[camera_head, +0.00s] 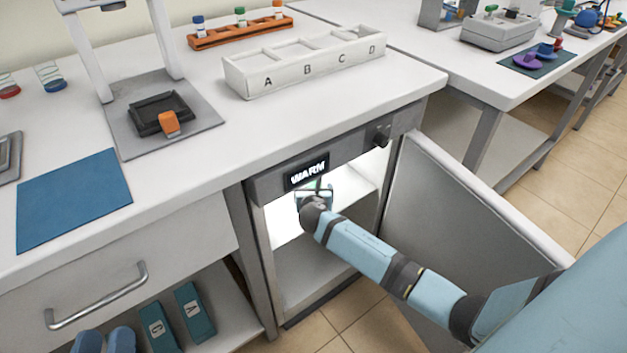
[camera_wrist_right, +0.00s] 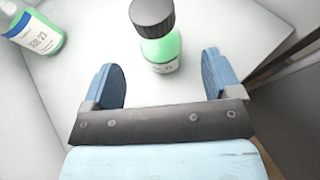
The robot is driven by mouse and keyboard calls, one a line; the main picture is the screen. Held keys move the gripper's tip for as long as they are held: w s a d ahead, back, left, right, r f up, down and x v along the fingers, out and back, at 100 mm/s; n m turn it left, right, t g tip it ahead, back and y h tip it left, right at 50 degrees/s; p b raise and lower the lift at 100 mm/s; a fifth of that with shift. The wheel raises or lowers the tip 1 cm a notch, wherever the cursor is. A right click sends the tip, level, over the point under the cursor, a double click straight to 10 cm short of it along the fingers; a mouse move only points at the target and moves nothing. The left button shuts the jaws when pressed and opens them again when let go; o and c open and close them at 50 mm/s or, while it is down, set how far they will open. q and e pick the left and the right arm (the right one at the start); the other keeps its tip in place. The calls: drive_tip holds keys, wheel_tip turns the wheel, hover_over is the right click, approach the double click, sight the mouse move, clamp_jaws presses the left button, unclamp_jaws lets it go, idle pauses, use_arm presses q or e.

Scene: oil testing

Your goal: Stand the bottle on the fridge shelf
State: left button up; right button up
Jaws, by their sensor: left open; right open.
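A bottle (camera_wrist_right: 160,45) with a dark ribbed cap and green liquid stands upright on the white fridge shelf (camera_wrist_right: 85,25) in the right wrist view. My right gripper (camera_wrist_right: 160,72) is open, with its blue fingers on either side of the bottle's near side and clear gaps to it. In the head view my right gripper (camera_head: 316,194) is inside the lit fridge (camera_head: 255,215), below the WARM display; my wrist hides most of the bottle there. My left gripper (camera_head: 105,341) is open and empty at the bottom left edge, before the lower shelf.
A second green bottle (camera_wrist_right: 35,30) with a white and blue label is at the upper left in the wrist view. The fridge door (camera_head: 440,200) stands open to the right of my arm. The counter above holds a white A-D rack (camera_head: 300,70) and an orange rack (camera_head: 240,32).

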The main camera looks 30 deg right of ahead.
use_arm(q)
drive_tip(key=f+g, duration=0.1)
drive_tip(key=f, duration=0.1)
drive_tip(key=a+f+g+y+p, duration=0.1)
drive_tip(key=f, duration=0.1)
drive_tip(key=shift+w+a+y, duration=0.1)
drive_tip(key=shift+a+y, duration=0.05)
drive_tip(key=shift+y, duration=0.15)
use_arm(e)
drive_tip(key=v, duration=0.6)
